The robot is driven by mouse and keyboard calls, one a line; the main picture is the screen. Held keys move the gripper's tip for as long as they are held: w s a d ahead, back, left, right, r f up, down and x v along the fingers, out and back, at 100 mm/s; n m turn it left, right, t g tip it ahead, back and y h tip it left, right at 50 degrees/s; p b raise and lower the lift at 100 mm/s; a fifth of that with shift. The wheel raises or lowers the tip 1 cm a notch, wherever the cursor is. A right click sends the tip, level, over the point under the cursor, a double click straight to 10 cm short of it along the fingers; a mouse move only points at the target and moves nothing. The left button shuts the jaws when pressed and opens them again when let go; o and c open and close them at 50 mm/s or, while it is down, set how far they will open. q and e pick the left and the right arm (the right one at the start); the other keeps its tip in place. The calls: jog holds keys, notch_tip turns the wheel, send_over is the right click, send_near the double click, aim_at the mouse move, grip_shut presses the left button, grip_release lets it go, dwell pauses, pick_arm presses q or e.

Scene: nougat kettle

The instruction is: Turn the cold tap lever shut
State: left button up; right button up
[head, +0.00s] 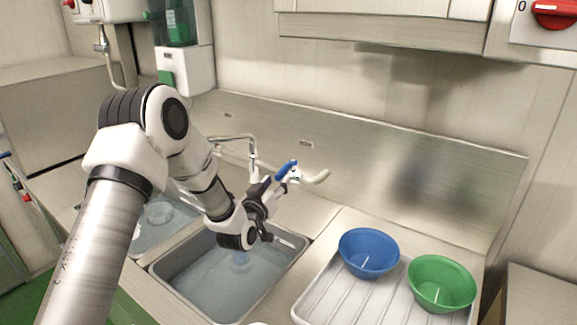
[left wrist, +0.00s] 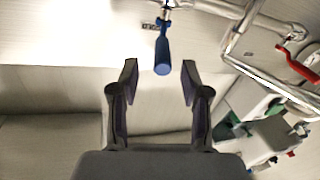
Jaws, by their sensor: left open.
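The cold tap lever (head: 286,170) is blue and sits on the tap at the back of the sink, slanting up to the right in the head view. In the left wrist view the blue lever (left wrist: 162,54) points toward me, its end lined up between the fingertips. My left gripper (head: 280,213) is open and empty, above the sink basin and just in front of the lever. Its two dark fingers (left wrist: 160,80) are spread on either side of the lever's end; whether they touch it, I cannot tell. My right gripper is not in view.
A red lever (left wrist: 298,66) shows at the right of the left wrist view. The tap spout (head: 235,138) stands behind my arm. The basin (head: 166,275) holds water. A blue bowl (head: 369,252) and a green bowl (head: 441,283) stand on the white drainer (head: 330,292) at right.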

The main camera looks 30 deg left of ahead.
aim_at(278, 177)
pick_arm(q)
jog(key=shift+w+a+r+p, duration=0.1)
jog(key=shift+w+r+p, duration=0.2)
jog(key=shift+w, duration=0.3)
jog(key=shift+w+a+r+p, duration=0.15)
jog(key=shift+w+r, duration=0.1)
jog(key=shift+w, duration=0.35)
jog(key=w, duration=0.2)
jog(key=w+f, duration=0.1)
jog(key=shift+a, duration=0.25)
jog(key=shift+w+f, duration=0.15)
jog(key=shift+w, duration=0.15)
jog(key=shift+s+d+r, duration=0.1)
jog(key=shift+s+r, duration=0.15)
jog(key=shift+s, duration=0.1)
grip_shut()
jog(key=a+m+h, duration=0.1)
jog(key=h, duration=0.1)
jog(key=a+m+h+b, duration=0.1)
jog(key=m+h, duration=0.1)
jog(key=shift+a+h+b, duration=0.25)
jog(key=shift+h+b, duration=0.05)
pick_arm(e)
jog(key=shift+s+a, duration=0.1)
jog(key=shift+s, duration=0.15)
